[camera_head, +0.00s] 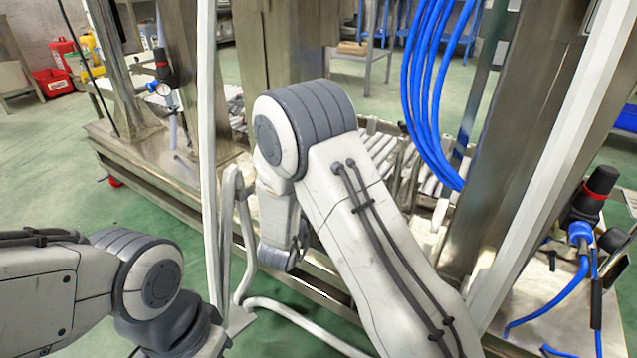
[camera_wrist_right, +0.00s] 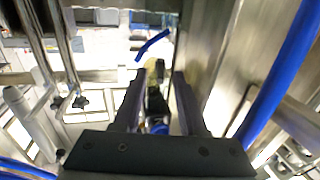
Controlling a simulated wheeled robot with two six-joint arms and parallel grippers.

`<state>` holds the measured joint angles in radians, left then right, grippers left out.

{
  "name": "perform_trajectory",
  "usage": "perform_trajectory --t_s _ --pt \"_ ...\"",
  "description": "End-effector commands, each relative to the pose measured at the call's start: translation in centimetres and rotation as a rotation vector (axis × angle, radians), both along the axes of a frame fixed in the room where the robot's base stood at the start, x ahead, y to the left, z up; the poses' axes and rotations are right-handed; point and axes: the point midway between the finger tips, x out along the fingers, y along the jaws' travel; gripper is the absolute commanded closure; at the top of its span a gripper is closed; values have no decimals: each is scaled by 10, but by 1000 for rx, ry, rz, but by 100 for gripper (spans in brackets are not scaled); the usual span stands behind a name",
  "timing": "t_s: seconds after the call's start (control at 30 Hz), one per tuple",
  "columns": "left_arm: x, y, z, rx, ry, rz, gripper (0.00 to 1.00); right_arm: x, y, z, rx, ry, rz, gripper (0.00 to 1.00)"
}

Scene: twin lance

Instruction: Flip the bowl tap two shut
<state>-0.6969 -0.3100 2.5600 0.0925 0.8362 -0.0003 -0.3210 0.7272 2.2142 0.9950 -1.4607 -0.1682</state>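In the right wrist view my right gripper (camera_wrist_right: 158,82) has its two dark fingers apart. A dark fitting with a pale yellowish part (camera_wrist_right: 154,94) shows in the gap between them, with bare space on either side; I cannot tell its depth or whether it is a tap. A blue lever-like piece (camera_wrist_right: 152,45) lies beyond the fingertips; I cannot tell if it is the handle of bowl tap two. In the head view my right arm covers the middle, and its fingers are hidden. My left arm is at the lower left, its gripper out of view.
Black-and-red units with blue fittings stand at the left (camera_head: 163,72) and right (camera_head: 590,205) of the metal machine. Blue hoses (camera_head: 425,90) hang at the upper right. White upright tubing (camera_head: 208,150) stands close to my arms. Green floor (camera_head: 60,160) is open at the left.

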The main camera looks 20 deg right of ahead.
Motion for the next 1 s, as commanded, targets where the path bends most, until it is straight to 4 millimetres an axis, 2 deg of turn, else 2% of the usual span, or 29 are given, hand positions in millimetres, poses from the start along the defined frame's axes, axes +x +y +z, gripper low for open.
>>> perform_trajectory --t_s 0.03,0.1,0.33,0.7,1.0 --pt "0 0 0 0 0 0 100 0 0 0 0 0 0 74" --pt "0 0 0 0 0 0 100 0 0 0 0 0 0 100" --pt "0 0 2 0 0 0 100 1 1 1 0 -1 -7 100" --pt "0 0 33 0 0 0 100 9 8 3 0 -4 -222 100" --pt "0 0 34 0 0 0 100 9 8 0 1 -1 -261 100"
